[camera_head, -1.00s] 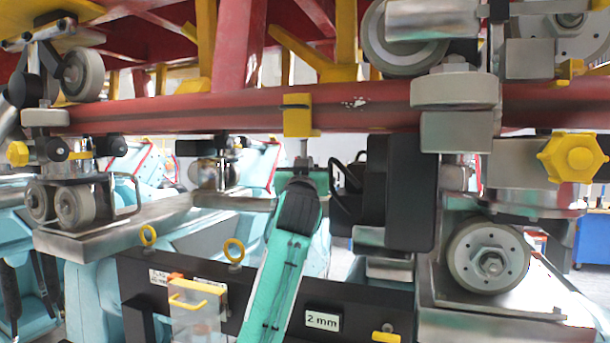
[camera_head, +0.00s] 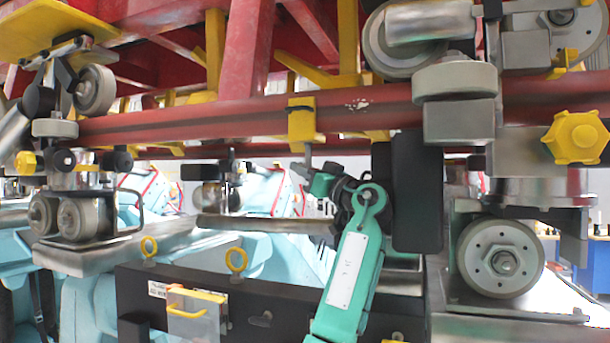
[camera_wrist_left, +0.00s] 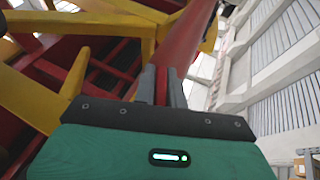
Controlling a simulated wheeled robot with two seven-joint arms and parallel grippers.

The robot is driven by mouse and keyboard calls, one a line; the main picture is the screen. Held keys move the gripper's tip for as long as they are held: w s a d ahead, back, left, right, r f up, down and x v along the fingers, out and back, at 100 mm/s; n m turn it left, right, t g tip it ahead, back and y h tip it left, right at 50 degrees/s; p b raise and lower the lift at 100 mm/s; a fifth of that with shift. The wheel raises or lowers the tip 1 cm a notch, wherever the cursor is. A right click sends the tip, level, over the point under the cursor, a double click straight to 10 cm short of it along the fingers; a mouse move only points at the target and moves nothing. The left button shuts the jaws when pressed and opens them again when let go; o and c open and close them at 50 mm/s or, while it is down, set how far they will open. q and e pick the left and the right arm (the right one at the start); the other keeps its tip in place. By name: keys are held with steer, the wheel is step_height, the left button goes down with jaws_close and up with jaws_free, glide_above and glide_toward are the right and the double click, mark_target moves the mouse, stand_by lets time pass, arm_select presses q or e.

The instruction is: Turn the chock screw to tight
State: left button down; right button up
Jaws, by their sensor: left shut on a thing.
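A yellow block (camera_head: 301,124) hangs on the red rail in the middle of the head view. A short grey metal stem, which looks like the chock screw (camera_head: 308,151), comes down from its underside. My left gripper (camera_head: 302,170), on a green arm, is at the lower end of this stem, with its fingers pointing left and slightly up. It is shut on the stem; the grip itself is small and partly hidden. In the left wrist view its two dark fingers (camera_wrist_left: 161,88) stand slightly apart in front of the red tube. My right gripper is not in view.
The red rail (camera_head: 210,122) runs across above my gripper. A black box (camera_head: 417,190) stands close to its right, and a metal bar (camera_head: 262,223) lies just below. A yellow star knob (camera_head: 575,137) and a wheel (camera_head: 500,258) are at the right.

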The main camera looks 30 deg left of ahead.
arm_select(q)
steer(key=n+g, duration=0.1)
steer(key=g, duration=0.1)
steer(key=n+g+p, duration=0.1)
steer(key=g, duration=0.2)
steer(key=shift+s+n+g, duration=0.15)
steer(key=shift+n+g, duration=0.15)
steer(key=shift+n, duration=0.1)
steer(key=shift+s+f+n+g+h, duration=0.1)
steer(key=shift+n+g+h, duration=0.2)
steer(key=shift+n+g, duration=0.55)
steer(key=shift+g, duration=0.45)
steer(key=shift+m, duration=0.25)
steer(key=c, duration=1.5)
jaws_free()
steer(key=shift+a, duration=0.15)
steer(key=shift+d+f, duration=0.25)
steer(key=shift+d, duration=0.25)
steer(key=b+v, duration=0.3)
steer(key=v, duration=0.8)
steer(key=shift+b, duration=0.4)
